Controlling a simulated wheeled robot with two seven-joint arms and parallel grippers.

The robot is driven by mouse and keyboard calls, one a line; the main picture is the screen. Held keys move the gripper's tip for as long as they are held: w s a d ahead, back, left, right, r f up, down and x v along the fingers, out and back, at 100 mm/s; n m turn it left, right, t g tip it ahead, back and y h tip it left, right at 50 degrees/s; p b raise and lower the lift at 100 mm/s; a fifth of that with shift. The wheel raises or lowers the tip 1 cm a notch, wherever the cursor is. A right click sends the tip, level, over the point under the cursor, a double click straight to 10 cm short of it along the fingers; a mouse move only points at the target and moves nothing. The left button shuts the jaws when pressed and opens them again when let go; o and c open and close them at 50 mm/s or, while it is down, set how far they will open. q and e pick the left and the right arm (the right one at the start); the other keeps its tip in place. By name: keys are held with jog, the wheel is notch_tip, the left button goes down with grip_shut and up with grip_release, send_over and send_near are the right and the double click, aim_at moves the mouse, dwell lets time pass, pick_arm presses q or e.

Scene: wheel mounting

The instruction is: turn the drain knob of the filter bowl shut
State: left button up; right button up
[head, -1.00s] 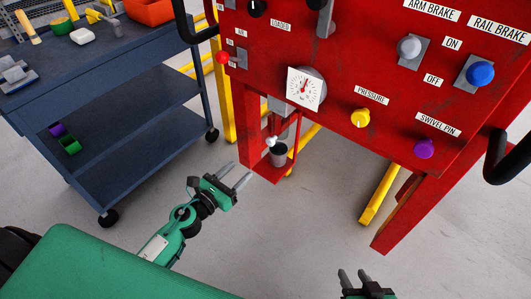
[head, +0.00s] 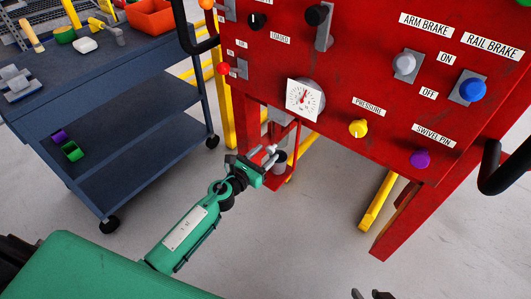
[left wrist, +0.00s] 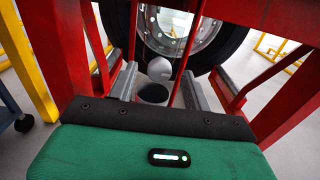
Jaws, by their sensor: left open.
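A pale rounded piece, seemingly the drain knob (left wrist: 160,68), hangs under the red panel, with a dark round cup (left wrist: 153,93) just below it. In the left wrist view it lies between the two grey fingers of my left gripper (left wrist: 158,74), with gaps on both sides. The left gripper is open. In the head view the left gripper (head: 265,158) reaches in at the pale piece (head: 271,149) and partly hides it; the cup (head: 280,160) is beside the fingers. The filter bowl itself cannot be told apart clearly. My right gripper (head: 370,294) shows only its fingertips, apart and empty, at the bottom edge.
Red frame posts (left wrist: 78,45) and thin red bars stand close around the left gripper. A wheel (left wrist: 190,30) is behind. The red panel (head: 300,50) with a gauge (head: 303,98) and knobs is above. A blue cart (head: 130,125) stands left. Floor on the right is open.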

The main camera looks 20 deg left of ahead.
pick_arm(q)
jog(key=shift+w+d, duration=0.15)
jog(key=shift+w, duration=0.35)
jog(key=c, duration=1)
jog(key=shift+o, duration=0.2)
